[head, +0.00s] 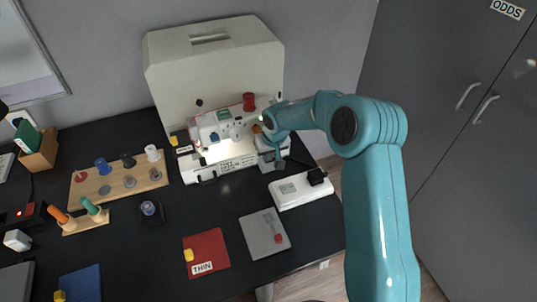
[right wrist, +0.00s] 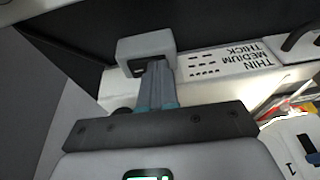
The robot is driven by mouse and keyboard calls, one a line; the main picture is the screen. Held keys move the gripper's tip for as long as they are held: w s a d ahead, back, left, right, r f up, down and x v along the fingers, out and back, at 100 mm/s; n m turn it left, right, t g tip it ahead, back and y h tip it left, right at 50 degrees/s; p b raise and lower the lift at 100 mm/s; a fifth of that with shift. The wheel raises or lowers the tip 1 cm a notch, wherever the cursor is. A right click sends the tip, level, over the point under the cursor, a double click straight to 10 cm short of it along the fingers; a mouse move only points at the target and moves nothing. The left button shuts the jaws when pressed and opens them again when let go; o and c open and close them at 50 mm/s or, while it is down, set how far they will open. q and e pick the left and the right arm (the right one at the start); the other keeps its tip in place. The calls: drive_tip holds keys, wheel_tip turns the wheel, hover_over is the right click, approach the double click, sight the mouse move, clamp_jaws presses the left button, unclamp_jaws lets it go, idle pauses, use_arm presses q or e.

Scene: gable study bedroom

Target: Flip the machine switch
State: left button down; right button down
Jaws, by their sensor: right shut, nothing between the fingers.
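The white sewing machine (head: 224,155) stands at the back of the black desk, in front of a large cream case. My right gripper (head: 279,164) is at the machine's right end, low down, and partly hides that end. In the right wrist view my right gripper's fingers (right wrist: 156,82) are shut and empty. Their ends meet or overlap a pale block (right wrist: 128,49) with a dark opening; I cannot tell whether they touch it. A dark blue part (right wrist: 311,148) sits on a rounded white face marked "1" at the lower right; I cannot tell whether it is the switch. My left gripper is not in view.
The cream case (head: 215,60) stands behind the machine. A white box (head: 300,192) with a black part lies at the desk's right edge. A spool board (head: 118,180), a red THIN card (head: 207,247) and a grey plate (head: 258,241) lie left and in front. Grey cupboards (head: 440,130) stand at right.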

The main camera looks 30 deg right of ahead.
drive_tip(key=shift+a+f, duration=0.1)
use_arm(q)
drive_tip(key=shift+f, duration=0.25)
use_arm(e)
drive_tip(key=shift+d, duration=0.2)
